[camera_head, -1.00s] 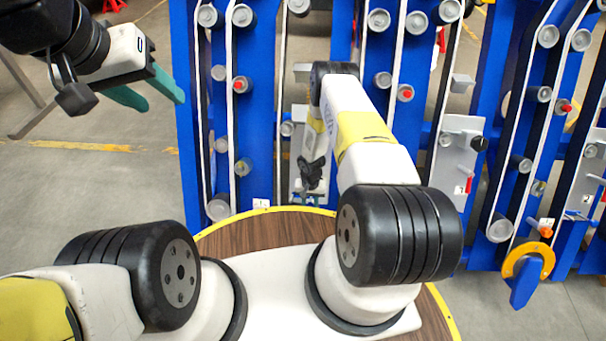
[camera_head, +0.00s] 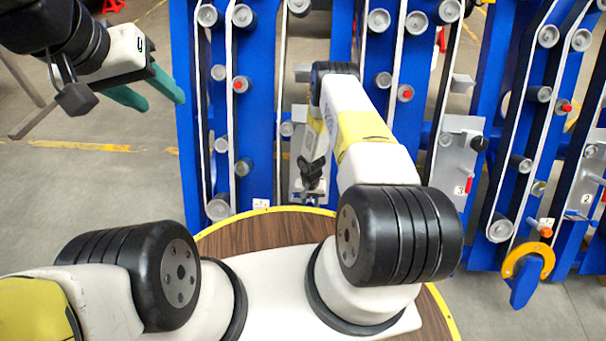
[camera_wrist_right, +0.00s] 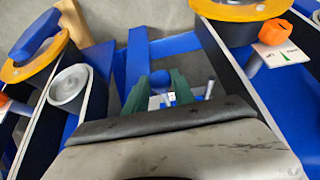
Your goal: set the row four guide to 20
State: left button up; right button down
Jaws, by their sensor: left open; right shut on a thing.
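A blue rounded piece (camera_wrist_right: 160,77) shows at the fingertips. The guide's scale and setting cannot be read.
Blue frames with rollers and pale belts fill the head view's back. Grey plates marked 3 (camera_head: 460,150) and 2 (camera_head: 577,203) stand to the right, with an orange hook-shaped part (camera_head: 529,257) below. The wrist view shows a grey roller (camera_wrist_right: 69,87) and an orange knob (camera_wrist_right: 278,31) nearby.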

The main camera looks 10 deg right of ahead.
aim_at(308, 204)
dwell(0.3)
jog(key=shift+w+a, duration=0.15)
jog(key=shift+a, duration=0.4)
jog(key=c, duration=1.1)
grip_release()
notch_tip(308, 204, up, 8)
jog(key=shift+f, duration=0.1)
